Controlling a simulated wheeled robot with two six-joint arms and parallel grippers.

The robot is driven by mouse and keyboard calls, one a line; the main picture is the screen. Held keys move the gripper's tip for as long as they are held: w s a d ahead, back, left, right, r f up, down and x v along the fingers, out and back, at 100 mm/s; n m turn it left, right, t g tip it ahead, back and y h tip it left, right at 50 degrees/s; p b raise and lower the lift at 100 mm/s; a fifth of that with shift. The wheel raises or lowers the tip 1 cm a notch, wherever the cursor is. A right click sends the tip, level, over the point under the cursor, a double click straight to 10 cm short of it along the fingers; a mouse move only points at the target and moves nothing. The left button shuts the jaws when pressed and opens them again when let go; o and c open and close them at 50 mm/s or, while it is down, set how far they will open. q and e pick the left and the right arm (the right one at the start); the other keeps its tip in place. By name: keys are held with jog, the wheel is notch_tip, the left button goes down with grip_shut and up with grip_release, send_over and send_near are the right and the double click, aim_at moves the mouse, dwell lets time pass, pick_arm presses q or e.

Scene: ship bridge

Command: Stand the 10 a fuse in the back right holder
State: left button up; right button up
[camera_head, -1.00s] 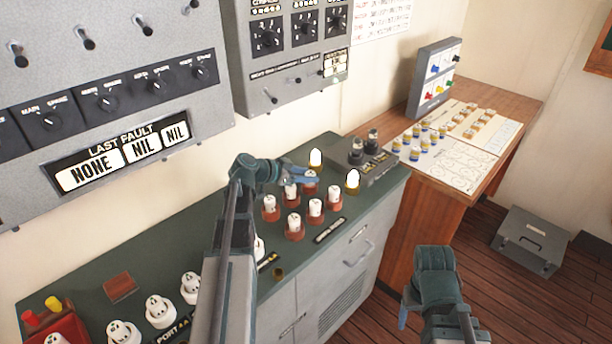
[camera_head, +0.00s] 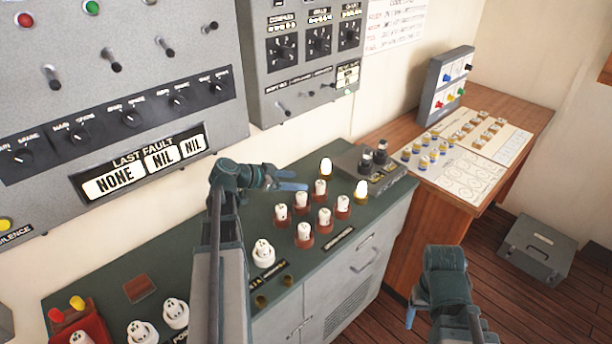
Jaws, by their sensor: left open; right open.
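Several white fuses stand upright in red-brown holders on the green bench top; their ratings are too small to read, so I cannot tell which is the 10 A fuse. A white fuse (camera_head: 320,186) stands upright in the back right holder (camera_head: 320,199). My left gripper (camera_head: 300,181) is open, just left of that fuse and apart from it, above the back of the holder group. Other fuses stand in front, such as the front one (camera_head: 304,229) and the right one (camera_head: 343,202). My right gripper (camera_head: 411,316) is open and empty, low at right, away from the bench.
A round white fuse (camera_head: 264,251) sits in front left. A wooden table (camera_head: 410,118) adjoins on the right, and a grey case (camera_head: 537,247) is on the floor.

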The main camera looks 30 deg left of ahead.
pick_arm(q)
jog(key=shift+p+v, duration=0.3)
jog(key=shift+v, duration=0.95)
